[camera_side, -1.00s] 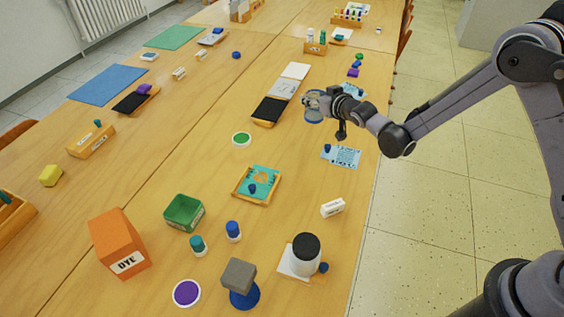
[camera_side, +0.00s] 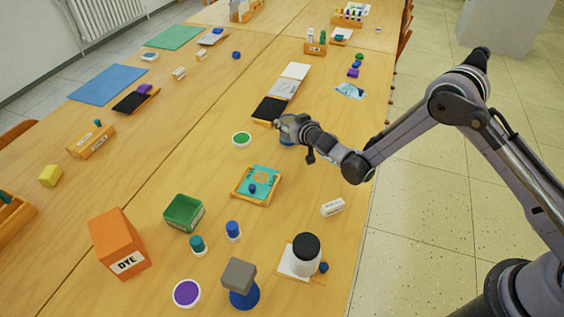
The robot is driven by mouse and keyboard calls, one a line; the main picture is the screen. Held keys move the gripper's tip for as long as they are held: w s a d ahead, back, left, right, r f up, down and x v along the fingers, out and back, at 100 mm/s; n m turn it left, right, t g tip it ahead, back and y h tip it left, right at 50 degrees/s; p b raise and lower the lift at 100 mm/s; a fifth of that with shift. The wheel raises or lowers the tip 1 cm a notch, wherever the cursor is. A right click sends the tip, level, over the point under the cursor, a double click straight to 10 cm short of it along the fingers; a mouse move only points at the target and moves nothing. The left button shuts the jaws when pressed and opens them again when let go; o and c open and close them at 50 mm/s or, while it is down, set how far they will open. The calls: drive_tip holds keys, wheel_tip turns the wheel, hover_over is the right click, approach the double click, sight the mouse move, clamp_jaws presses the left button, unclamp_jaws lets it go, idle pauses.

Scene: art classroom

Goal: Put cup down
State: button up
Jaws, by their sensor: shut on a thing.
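My gripper (camera_side: 283,125) is shut on a blue-grey cup (camera_side: 287,142) over the middle of the table. The cup is mostly hidden behind the gripper and wrist, with only parts of it showing around the fingers. I cannot tell whether its base touches the table or hangs a little above it. The cup is just in front of a black panel (camera_side: 269,109) and to the right of a round dish with a green centre (camera_side: 242,139).
A wooden tray with a teal sheet (camera_side: 240,197) lies nearer the camera. A white eraser-like block (camera_side: 333,207), an orange DYE box (camera_side: 118,243) and a green box (camera_side: 184,224) stand further forward. Bare table (camera_side: 290,172) shows between the cup and the tray.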

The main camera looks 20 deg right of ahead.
drive_tip(key=shift+f, duration=0.1)
drive_tip(key=o, duration=1)
drive_tip(key=shift+o, duration=0.2)
drive_tip(key=s+d+r+g+h, duration=0.1)
drive_tip(key=s+d+r+g, duration=0.1)
drive_tip(key=s+d+r, duration=0.5)
drive_tip(key=s+d+r+g, duration=0.1)
drive_tip(key=s+d+r, duration=0.2)
drive_tip(key=s+r, duration=0.85)
drive_tip(key=s+d+g, duration=0.1)
drive_tip(key=s+d, duration=0.1)
drive_tip(key=s, duration=0.8)
drive_tip(key=s+d+r+g+y, duration=0.1)
drive_tip(key=s+d+g, duration=0.1)
drive_tip(key=s, duration=0.9)
drive_tip(key=shift+g, duration=0.3)
